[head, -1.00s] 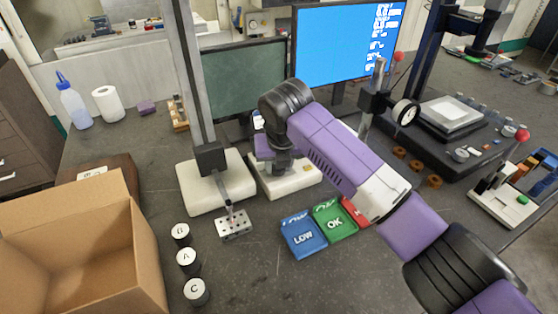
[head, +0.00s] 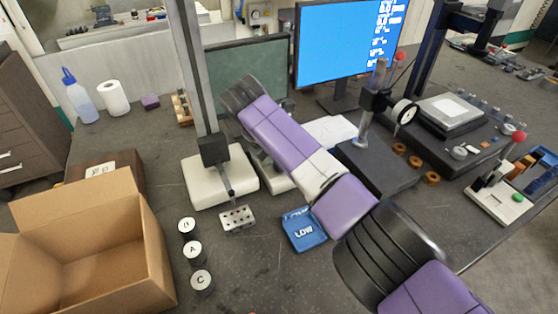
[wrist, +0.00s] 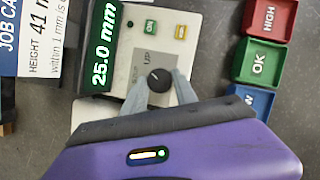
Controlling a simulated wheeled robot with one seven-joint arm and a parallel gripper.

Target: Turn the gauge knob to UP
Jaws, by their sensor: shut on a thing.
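My gripper (wrist: 159,88) is shut on the knob, one grey finger on each side. In the head view my purple arm hides the gripper and knob, and most of the gauge.
LOW (head: 304,229), OK (wrist: 257,63) and HIGH (wrist: 269,18) trays lie beside the gauge. A white-based stand (head: 221,178), a small holed block (head: 237,219), lettered cylinders (head: 193,252) and an open cardboard box (head: 90,250) are to the left. A dial-gauge stand (head: 377,165) is to the right.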

